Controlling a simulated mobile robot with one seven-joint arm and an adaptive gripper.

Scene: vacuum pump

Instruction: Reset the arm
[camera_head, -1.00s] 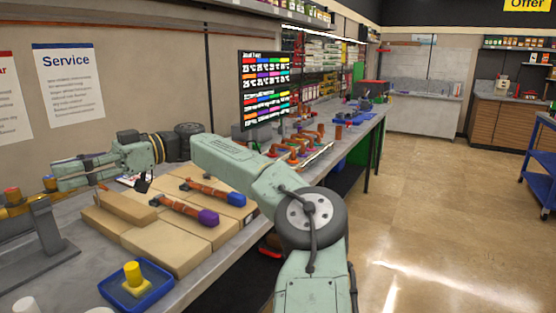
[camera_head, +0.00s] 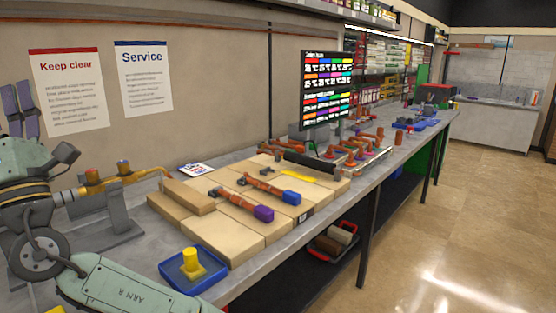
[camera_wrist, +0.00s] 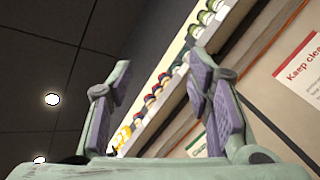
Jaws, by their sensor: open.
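My gripper (camera_head: 19,100) is at the far left of the head view, with its two purple-padded fingers pointing up beside the wall posters. My arm is folded in the lower left corner, over the near end of the workbench. In the wrist view my gripper (camera_wrist: 155,72) shows both fingers spread apart with nothing between them. Behind them are the dark ceiling, a high shelf of bottles and the wall. The fingers touch nothing that I can see.
The grey workbench (camera_head: 222,288) holds cardboard boxes (camera_head: 232,246) with purple- and blue-ended tools on top. A blue tray (camera_head: 167,272) with a yellow part is near my arm. An orange pipe on a grey stand (camera_head: 117,212) is close by. The floor at right is clear.

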